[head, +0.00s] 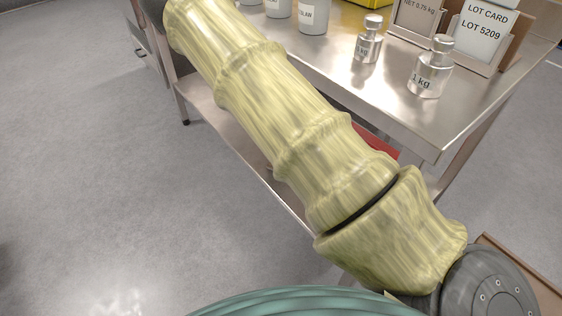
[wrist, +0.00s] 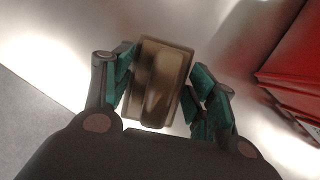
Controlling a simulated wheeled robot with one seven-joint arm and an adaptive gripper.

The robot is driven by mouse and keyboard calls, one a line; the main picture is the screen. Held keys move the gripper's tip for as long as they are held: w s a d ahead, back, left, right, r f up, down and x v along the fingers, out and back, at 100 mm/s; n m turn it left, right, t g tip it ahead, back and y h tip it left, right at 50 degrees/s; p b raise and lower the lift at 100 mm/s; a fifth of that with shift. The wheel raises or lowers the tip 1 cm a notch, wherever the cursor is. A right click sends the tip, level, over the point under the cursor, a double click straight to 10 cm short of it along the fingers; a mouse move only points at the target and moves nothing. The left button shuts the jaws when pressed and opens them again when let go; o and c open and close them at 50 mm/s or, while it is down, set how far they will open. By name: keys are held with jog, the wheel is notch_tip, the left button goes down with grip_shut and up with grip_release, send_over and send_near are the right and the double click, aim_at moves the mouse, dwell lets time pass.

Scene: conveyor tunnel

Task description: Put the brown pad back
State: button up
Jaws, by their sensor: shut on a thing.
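The brown pad (wrist: 172,60) shows in the wrist view as a brown, rounded block with a raised middle. My gripper (wrist: 158,85) is shut on it, with a teal-padded finger on each side. The pad is held in front of a shiny metal surface; I cannot tell whether it touches that surface. The pad and my gripper do not show in the head view, where my sleeved arm covers the middle of the picture.
A steel table (head: 400,120) holds a small weight (head: 369,42), a 1 kg weight (head: 431,70), a lot card (head: 484,28) in a holder and several white containers (head: 314,15). A red thing (wrist: 295,65) lies right of my gripper. Floor at left is clear.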

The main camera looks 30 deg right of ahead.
jog(key=shift+f, duration=0.2)
jog(key=o, duration=1)
jog(key=p+v, duration=0.9)
jog(key=v, duration=0.3)
jog(key=s+a+f+m+g+y, duration=0.1)
jog(key=s+a+f+m, duration=0.25)
jog(key=s, duration=0.25)
jog(key=s+a+f+m+y, duration=0.2)
jog(key=s+a+f+m, duration=0.1)
jog(key=s+f, duration=0.3)
jog(key=s+a+m, duration=0.3)
jog(key=s+m, duration=0.2)
jog(key=s, duration=0.3)
jog(key=s+a+f+m, duration=0.1)
jog(key=s+a+m, duration=0.2)
jog(key=s+m, duration=0.3)
jog(key=s+a+f+m+g+y, duration=0.1)
jog(key=s+a+m, duration=0.2)
jog(key=s+m, duration=0.3)
jog(key=shift+s+a+f, duration=0.1)
jog(key=shift+s+a, duration=0.1)
jog(key=shift+s, duration=1.2)
jog(key=shift+s+a+f, duration=0.15)
jog(key=shift+s+a, duration=0.05)
jog(key=shift+s, duration=1.2)
